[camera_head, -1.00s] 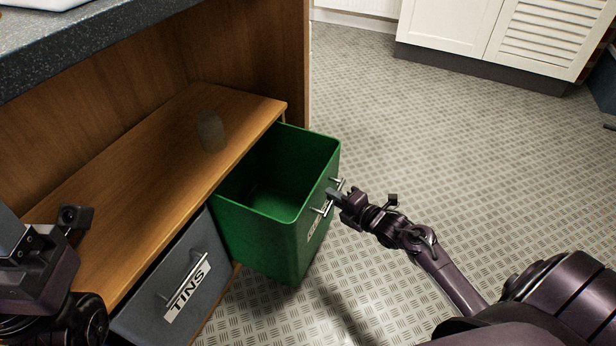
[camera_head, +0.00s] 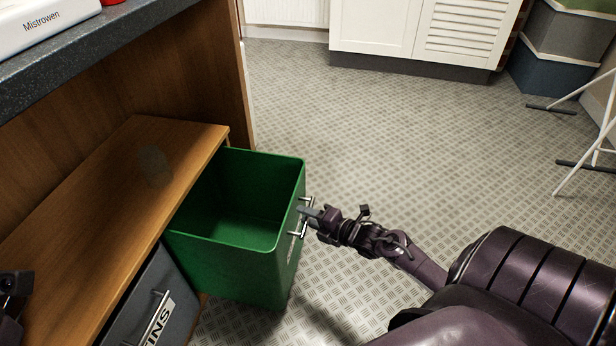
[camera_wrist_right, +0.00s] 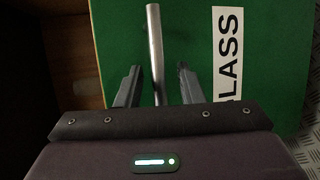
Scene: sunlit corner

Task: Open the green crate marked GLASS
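The green crate (camera_head: 235,268) stands pulled well out from under the wooden shelf in the head view, its top uncovered and its visible inside empty. Its front bears a metal bar handle (camera_head: 301,217); the GLASS label (camera_wrist_right: 228,50) shows in the right wrist view, its first letter partly hidden. My right gripper (camera_head: 308,213) is at this handle. In the right wrist view the fingers of my right gripper (camera_wrist_right: 158,82) stand apart on either side of the handle bar (camera_wrist_right: 155,45), with gaps visible. Only a piece of my left wrist shows at the left edge; its fingers are out of view.
A grey TINS crate (camera_head: 140,300) sits left of the green one, under the wooden shelf (camera_head: 100,210). A dark worktop (camera_head: 90,45) overhangs at upper left. A white rack (camera_head: 590,130) stands at the far right.

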